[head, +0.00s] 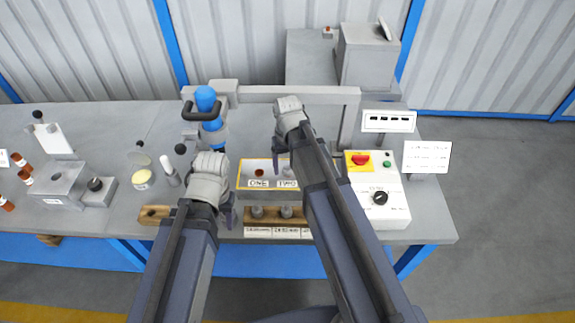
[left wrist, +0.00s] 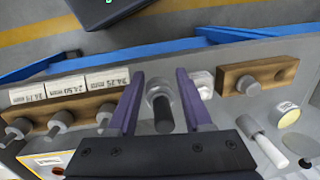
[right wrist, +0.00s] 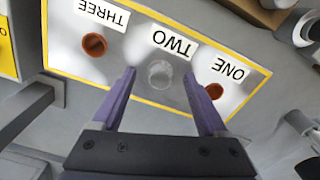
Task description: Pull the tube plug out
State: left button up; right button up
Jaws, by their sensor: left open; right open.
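The flanged plate (head: 245,192) has a yellow border and holes marked ONE, TWO and THREE. In the right wrist view, a round grey plug (right wrist: 158,73) sits at TWO, while ONE (right wrist: 215,91) and THREE (right wrist: 95,44) show reddish open holes. My right gripper (right wrist: 160,90) is open, its fingers on either side of the plug with gaps; contact is not visible. My left gripper (left wrist: 156,85) is open in front of the bench, with a grey-collared, dark-shafted piece (left wrist: 162,112) between its fingers. In the head view my right arm covers part of the plate.
A wooden rack (head: 262,223) with several grey pegs and size labels stands before the plate. Another wooden block (head: 153,214) lies left. A control box (head: 384,205) with a red switch is at right. A blue-bodied device (head: 207,103) stands behind.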

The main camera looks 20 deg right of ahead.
aim_at(288, 168)
jog(key=shift+c, duration=0.2)
grip_shut()
dwell(0.4)
jog(key=shift+r, duration=0.15)
jog(key=shift+r+p, duration=2.9)
jog(key=shift+p, duration=0.1)
